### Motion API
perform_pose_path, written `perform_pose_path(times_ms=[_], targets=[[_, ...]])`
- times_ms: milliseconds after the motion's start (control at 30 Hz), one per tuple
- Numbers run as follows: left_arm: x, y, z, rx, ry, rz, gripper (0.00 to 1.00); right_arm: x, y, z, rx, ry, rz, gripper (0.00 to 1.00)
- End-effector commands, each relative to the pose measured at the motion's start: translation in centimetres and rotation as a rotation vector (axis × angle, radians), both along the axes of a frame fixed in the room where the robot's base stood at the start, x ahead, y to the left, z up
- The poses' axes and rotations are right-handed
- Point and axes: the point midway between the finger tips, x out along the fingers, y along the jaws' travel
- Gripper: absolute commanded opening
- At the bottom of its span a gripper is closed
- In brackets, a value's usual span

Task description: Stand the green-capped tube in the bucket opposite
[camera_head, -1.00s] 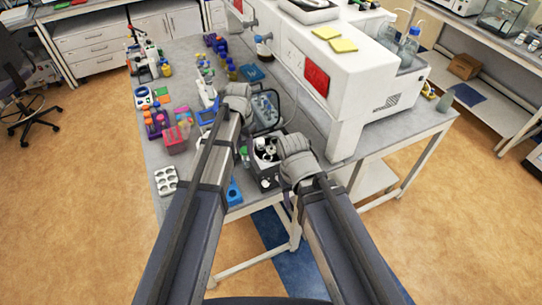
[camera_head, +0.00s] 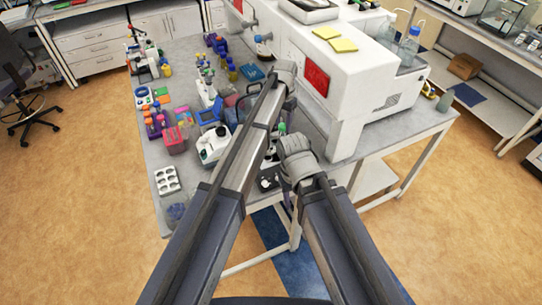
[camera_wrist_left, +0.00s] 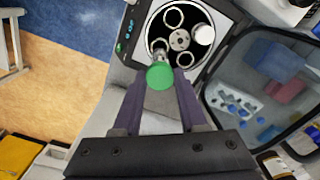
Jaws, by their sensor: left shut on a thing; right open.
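In the left wrist view my left gripper (camera_wrist_left: 160,88) is shut on the green-capped tube (camera_wrist_left: 160,75), cap towards the camera. The tube's far end overlaps the left bucket of the centrifuge rotor (camera_wrist_left: 181,40); I cannot tell whether it is inside. A white-capped tube (camera_wrist_left: 203,33) sits in the bucket across the rotor hub. Two other buckets look empty. In the head view the left arm hides most of the centrifuge, and the green cap (camera_head: 282,127) shows beside the arm. My right gripper (camera_head: 297,155) is open beside the centrifuge, its fingers mostly hidden.
The raised centrifuge lid (camera_wrist_left: 265,85) stands close to the left gripper. A large white machine (camera_head: 350,85) stands to the right. Racks and a white instrument (camera_head: 213,146) are on the left of the bench, with a white rack (camera_head: 167,180) at the edge.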

Motion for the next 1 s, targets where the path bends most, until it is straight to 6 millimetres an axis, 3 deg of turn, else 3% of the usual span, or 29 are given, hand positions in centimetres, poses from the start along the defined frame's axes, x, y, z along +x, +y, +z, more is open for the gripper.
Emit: perform_pose_path(times_ms=[367, 767, 1000], targets=[[0.1, -0.1, -0.1, 0.000, 0.000, 0.000, 0.06, 0.0, 0.0, -0.1, 0.000, 0.000, 0.000, 0.50], [0.1, -0.1, -3.8, 0.000, 0.000, -0.001, 0.06, 0.0, 0.0, -3.8, 0.000, 0.000, 0.000, 0.50], [0.1, -0.1, -3.7, 0.000, 0.000, -0.001, 0.06, 0.0, 0.0, -3.7, 0.000, 0.000, 0.000, 0.50]])
